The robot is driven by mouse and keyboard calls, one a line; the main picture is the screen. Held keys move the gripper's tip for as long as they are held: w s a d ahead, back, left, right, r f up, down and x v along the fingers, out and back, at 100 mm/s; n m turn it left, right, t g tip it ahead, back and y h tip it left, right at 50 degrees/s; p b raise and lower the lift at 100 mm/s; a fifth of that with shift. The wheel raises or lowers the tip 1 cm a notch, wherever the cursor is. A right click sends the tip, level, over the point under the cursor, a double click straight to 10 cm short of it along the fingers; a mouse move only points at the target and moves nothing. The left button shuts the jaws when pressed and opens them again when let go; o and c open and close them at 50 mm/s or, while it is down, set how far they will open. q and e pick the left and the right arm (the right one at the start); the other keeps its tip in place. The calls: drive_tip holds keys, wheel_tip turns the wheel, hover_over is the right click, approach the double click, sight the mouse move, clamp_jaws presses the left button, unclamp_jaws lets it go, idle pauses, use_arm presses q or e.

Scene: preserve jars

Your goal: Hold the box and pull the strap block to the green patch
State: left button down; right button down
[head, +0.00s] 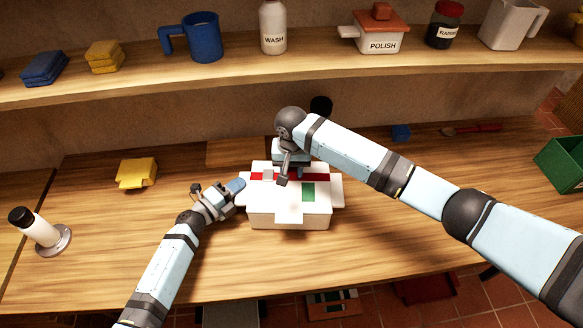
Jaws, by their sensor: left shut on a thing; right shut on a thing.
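A white box (290,216) stands on the wooden worktop in the head view. A red strap (258,177) runs across its top, with a small pale strap block (268,174) on it. The green patch (308,191) is on the box top, to the right of the block. My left gripper (234,188) is shut on the left side of the box. My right gripper (284,178) reaches down from above and is shut at the strap block; its fingers and wrist hide part of the strap, and the exact grip is hard to see.
A yellow block (137,173) and a white cylinder on a round base (42,233) are at the left. A green crate (563,163) is at the far right. A shelf (240,66) with a blue mug and jars runs behind.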

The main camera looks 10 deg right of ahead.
sight(310, 177)
use_arm(q)
drive_tip(key=shift+s+f, duration=0.1)
drive_tip(key=shift+f, duration=0.15)
use_arm(e)
drive_tip(key=d, duration=0.5)
drive_tip(key=shift+s, duration=0.35)
use_arm(q)
drive_tip(key=shift+a, duration=0.1)
use_arm(e)
drive_tip(key=c, duration=0.8)
unclamp_jaws()
drive_tip(key=shift+o, duration=0.2)
drive_tip(key=shift+a+r, duration=0.1)
drive_tip(key=shift+r, duration=0.15)
wheel_tip(310, 177, up, 12)
drive_tip(key=shift+f, duration=0.15)
